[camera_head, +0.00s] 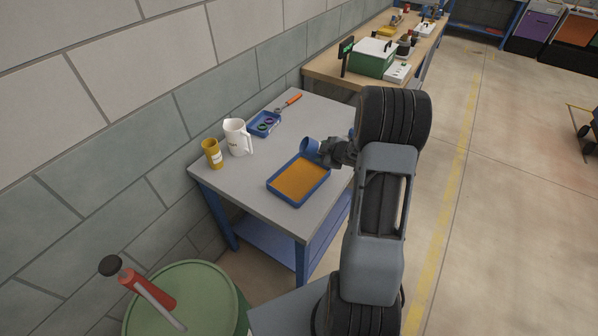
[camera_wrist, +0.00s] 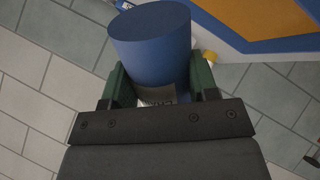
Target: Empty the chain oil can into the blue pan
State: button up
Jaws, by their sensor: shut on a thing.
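My gripper (camera_head: 325,151) is shut on a blue cylindrical can (camera_head: 310,146), taken to be the chain oil can. The can lies steeply tilted at the far right edge of the blue pan (camera_head: 282,196). In the wrist view the can (camera_wrist: 150,45) sits between the two green-sided fingers, with a pale label low on it. Amber oil (camera_head: 298,180) covers the pan's floor. The pan's blue rim (camera_wrist: 222,38) also shows in the wrist view. The can's mouth is hidden, and no stream is clear.
A white jug (camera_head: 237,137) and a yellow cup (camera_head: 212,154) stand on the grey table at the left. A small blue tray (camera_head: 264,124) with rings and an orange-handled tool (camera_head: 289,102) lie behind. A green drum (camera_head: 190,300) stands in front.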

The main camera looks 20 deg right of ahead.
aim_at(312, 141)
jog(key=shift+r+m+t+y+p, duration=0.15)
jog(key=shift+m+t+y+p, duration=0.3)
jog(key=shift+y, duration=0.25)
jog(key=shift+w+a+m+t+y, duration=0.1)
jog(key=shift+a+m+t+y, duration=0.15)
jog(key=shift+m+t+y, duration=0.15)
jog(key=shift+w+a+m+t+y+b, duration=0.15)
jog(key=shift+a+m+t+y+b, duration=0.15)
jog(key=shift+y, duration=0.4)
jog(key=shift+w+a+f+m+t+y+b, duration=0.1)
jog(key=shift+a+f+m+t+y+b, duration=0.3)
jog(key=shift+m+t+y+b, duration=0.25)
jog(key=shift+w+a+m+t+b, duration=0.15)
jog(key=shift+a+m+t+b, duration=0.15)
jog(key=shift+b, duration=0.25)
jog(key=shift+r, duration=0.25)
jog(key=shift+r+p, duration=1.8)
jog(key=shift+r, duration=0.7)
